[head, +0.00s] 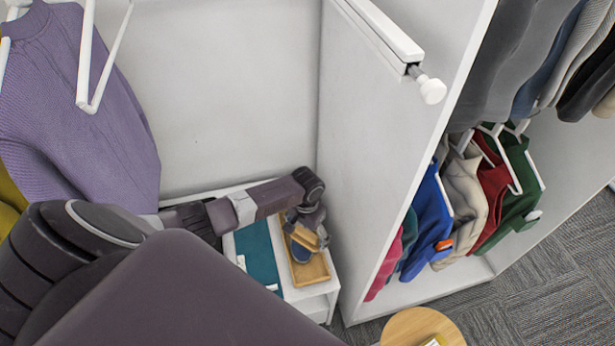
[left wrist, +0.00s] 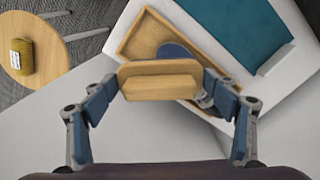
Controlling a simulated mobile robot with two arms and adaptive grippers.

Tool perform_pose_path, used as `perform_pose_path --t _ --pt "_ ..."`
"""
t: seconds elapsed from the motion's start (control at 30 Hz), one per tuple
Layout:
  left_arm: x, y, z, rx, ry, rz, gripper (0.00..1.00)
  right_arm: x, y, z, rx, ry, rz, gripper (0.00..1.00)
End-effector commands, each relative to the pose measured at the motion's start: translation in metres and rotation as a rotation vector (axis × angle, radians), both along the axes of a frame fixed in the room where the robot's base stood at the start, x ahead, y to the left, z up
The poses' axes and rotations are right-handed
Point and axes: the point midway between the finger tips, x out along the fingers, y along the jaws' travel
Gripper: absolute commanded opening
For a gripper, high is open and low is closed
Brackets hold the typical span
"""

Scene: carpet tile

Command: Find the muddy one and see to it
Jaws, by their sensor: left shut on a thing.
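My left gripper (head: 308,228) is shut on a wooden block-like thing (left wrist: 160,82), perhaps a brush, and holds it above the wooden tray (head: 316,276). The held thing also shows in the head view (head: 304,238). The tray shows in the left wrist view (left wrist: 138,38) too. A dark blue rounded thing (left wrist: 174,50) shows at the tray, partly hidden behind the held block; I cannot tell what it is. No mud can be made out on anything in view. My right gripper is not in view.
A teal folded cloth (head: 258,254) lies left of the tray on a white low unit (head: 316,297). A white partition (head: 385,130) stands close right of my gripper. Clothes hang on both sides. A round wooden table (head: 400,328) bears a yellow labelled roll (left wrist: 22,57).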

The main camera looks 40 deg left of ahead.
Motion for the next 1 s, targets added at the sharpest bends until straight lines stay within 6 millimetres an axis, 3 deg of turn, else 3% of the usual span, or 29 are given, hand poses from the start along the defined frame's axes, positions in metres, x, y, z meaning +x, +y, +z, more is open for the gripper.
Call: perform_pose_path --t 0.1,0.27,0.83,1.0 --pt "0.001 0.002 0.016 0.000 -0.001 0.000 0.53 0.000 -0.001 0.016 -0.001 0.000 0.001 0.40" --pt "0.001 0.003 0.023 0.000 -0.001 0.000 0.53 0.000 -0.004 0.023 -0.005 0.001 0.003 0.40" --pt "0.003 0.003 0.022 0.000 -0.002 0.001 0.53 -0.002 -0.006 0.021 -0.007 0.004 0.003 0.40" --pt "0.026 -0.014 0.043 -0.002 -0.011 0.020 0.53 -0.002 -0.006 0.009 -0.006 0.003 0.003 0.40"
